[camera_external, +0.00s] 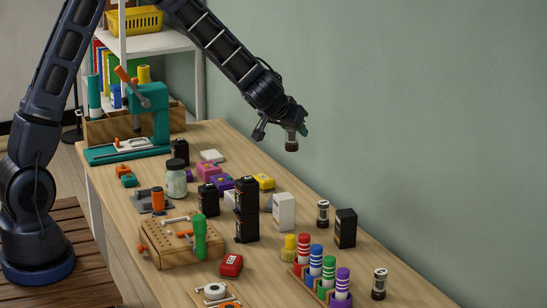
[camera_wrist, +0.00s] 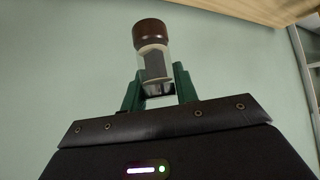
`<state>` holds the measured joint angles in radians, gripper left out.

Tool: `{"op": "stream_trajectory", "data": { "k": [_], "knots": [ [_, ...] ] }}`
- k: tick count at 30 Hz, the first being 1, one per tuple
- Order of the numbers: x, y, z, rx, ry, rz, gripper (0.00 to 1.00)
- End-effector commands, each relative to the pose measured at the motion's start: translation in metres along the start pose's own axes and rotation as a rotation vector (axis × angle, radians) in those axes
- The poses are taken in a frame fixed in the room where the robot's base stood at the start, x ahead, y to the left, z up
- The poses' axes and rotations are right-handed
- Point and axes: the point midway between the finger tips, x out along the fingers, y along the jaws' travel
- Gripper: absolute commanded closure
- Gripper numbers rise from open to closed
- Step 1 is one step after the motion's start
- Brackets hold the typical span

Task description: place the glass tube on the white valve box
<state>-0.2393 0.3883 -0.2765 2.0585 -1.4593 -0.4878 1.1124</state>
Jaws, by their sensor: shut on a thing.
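My gripper (camera_external: 284,124) is shut on a glass tube (camera_external: 291,142), a clear cylinder with a dark brown end, held in the air above the back of the workbench near the wall. In the wrist view the glass tube (camera_wrist: 153,62) sits between the green fingers of my gripper (camera_wrist: 157,90), its brown end pointing away from the fingers. A white upright box (camera_external: 284,212), which looks like the white valve box, stands on the bench below and apart from the tube. Its top looks bare.
Black boxes (camera_external: 345,229) stand around the white box, some stacked. Similar glass tubes (camera_external: 323,214) stand to its right. A yellow bottle (camera_external: 289,247) and a rack of coloured tubes (camera_external: 316,262) are in front. The wall (camera_external: 400,100) is close behind.

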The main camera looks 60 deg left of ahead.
Motion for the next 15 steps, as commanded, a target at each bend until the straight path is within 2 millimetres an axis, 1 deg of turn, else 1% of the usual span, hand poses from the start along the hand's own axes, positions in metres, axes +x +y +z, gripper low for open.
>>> {"op": "stream_trajectory", "data": {
  "k": [1,5,7,12,15],
  "knots": [
    [-0.003,-0.003,-0.01,-0.03,0.003,-0.028,0.94],
    [-0.016,-0.012,-0.028,-0.118,0.001,-0.124,0.94],
    [-0.025,-0.017,-0.036,-0.17,0.001,-0.179,0.94],
    [-0.044,-0.023,-0.044,-0.257,-0.001,-0.275,0.94],
    [-0.048,-0.025,-0.045,-0.281,-0.002,-0.301,0.94]
  ]
}}
